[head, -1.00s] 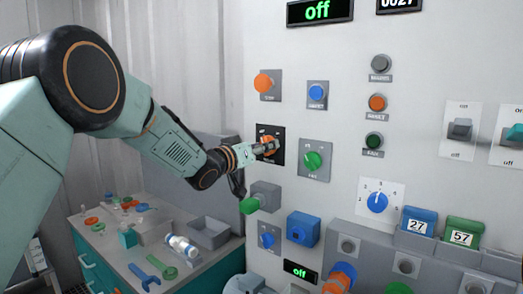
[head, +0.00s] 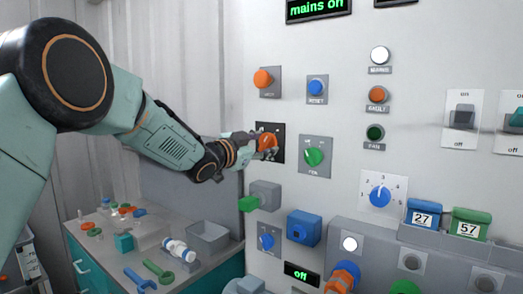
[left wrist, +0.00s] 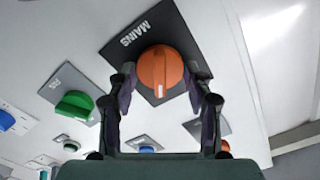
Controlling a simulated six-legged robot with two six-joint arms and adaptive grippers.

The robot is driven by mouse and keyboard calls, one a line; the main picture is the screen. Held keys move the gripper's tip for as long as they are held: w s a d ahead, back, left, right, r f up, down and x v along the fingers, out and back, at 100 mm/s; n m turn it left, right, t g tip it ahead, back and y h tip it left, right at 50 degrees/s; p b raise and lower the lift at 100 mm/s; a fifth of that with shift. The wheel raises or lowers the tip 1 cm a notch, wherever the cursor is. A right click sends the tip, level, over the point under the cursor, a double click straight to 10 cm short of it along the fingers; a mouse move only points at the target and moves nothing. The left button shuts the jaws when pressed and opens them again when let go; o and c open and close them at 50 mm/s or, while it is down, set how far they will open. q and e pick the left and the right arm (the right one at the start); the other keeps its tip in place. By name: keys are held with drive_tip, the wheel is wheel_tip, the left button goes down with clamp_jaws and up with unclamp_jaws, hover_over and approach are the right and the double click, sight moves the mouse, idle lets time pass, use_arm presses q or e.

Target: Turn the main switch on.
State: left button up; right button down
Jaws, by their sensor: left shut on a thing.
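The main switch is an orange rotary knob (left wrist: 161,72) on a black plate marked MAINS (left wrist: 127,40) in the left wrist view. In the head view the plate (head: 277,129) is on the wall panel, with the orange knob (head: 268,143) partly hidden by my gripper. My left gripper (head: 263,145) is shut on the knob, one finger on each side of it in the left wrist view (left wrist: 161,85). The top display (head: 319,8) reads "mains on" as far as I can tell. The MAINS lamp (head: 380,55) glows white. My right gripper is not in view.
A green fan knob (head: 314,157) sits just right of the main switch. An orange button (head: 263,78) and a blue reset button (head: 317,88) are above. A grey block with a green end (head: 262,195) is below. A bench (head: 110,262) with tools stands lower left.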

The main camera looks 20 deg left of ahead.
use_arm(q)
drive_tip(key=shift+f+m+b, duration=0.25)
drive_tip(key=shift+m+b, duration=0.05)
drive_tip(key=shift+m, duration=0.3)
drive_tip(key=o, duration=1.1)
drive_tip(key=shift+w+r, duration=0.1)
drive_tip(key=shift+w, duration=0.05)
drive_tip(key=shift+o, duration=0.2)
drive_tip(key=shift+r, duration=0.1)
drive_tip(key=shift+s, duration=0.3)
drive_tip(key=v, duration=1.1)
drive_tip(key=shift+s+a, duration=0.15)
drive_tip(key=shift+s, duration=0.15)
